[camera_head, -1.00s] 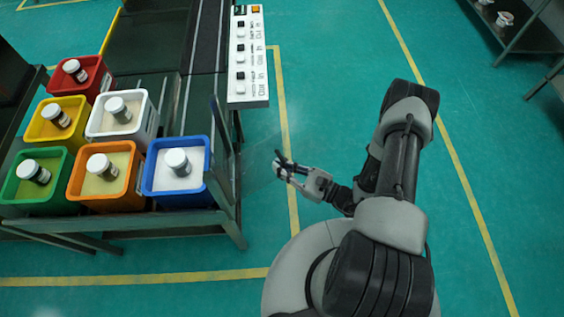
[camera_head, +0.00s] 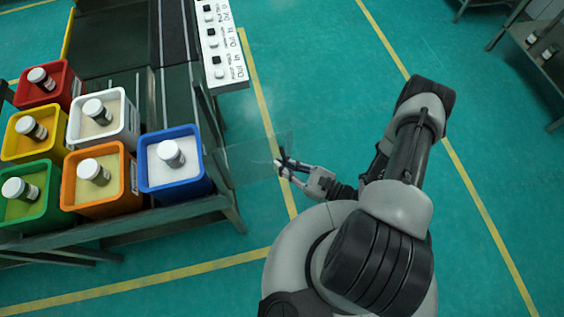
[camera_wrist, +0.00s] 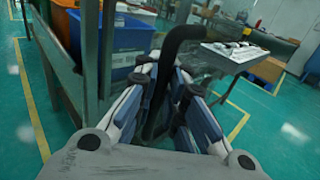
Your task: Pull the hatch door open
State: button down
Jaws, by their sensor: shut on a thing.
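The hatch door is a clear, see-through panel (camera_head: 248,160) at the right side of the dark frame. It stands out from the frame toward my arm, and its exact edges are hard to make out. Its black handle (camera_head: 284,154) is at the door's outer end. My gripper (camera_head: 283,167) is shut on this handle. In the wrist view the handle (camera_wrist: 183,36) is a curved black bar that runs down between the fingers of my gripper (camera_wrist: 168,80). The lower part of the handle is partly hidden by the fingers.
A dark rack holds several coloured bins, with a blue bin (camera_head: 154,189) nearest the door. A white labelled button panel (camera_head: 221,45) stands above the door. Green floor with yellow lines is open around my arm. Another table (camera_head: 545,55) is at far right.

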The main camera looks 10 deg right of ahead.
jog(key=shift+w+d, duration=0.25)
jog(key=shift+d, duration=0.1)
jog(key=c, duration=1.9)
grip_release()
jog(key=shift+s+d, duration=0.1)
jog(key=shift+d, duration=0.1)
jog(key=shift+c, duration=0.2)
jog(key=shift+o, duration=1.4)
jog(key=shift+s+a, duration=0.1)
jog(key=shift+a, duration=0.15)
jog(key=shift+s, duration=0.1)
jog(key=v, duration=1.2)
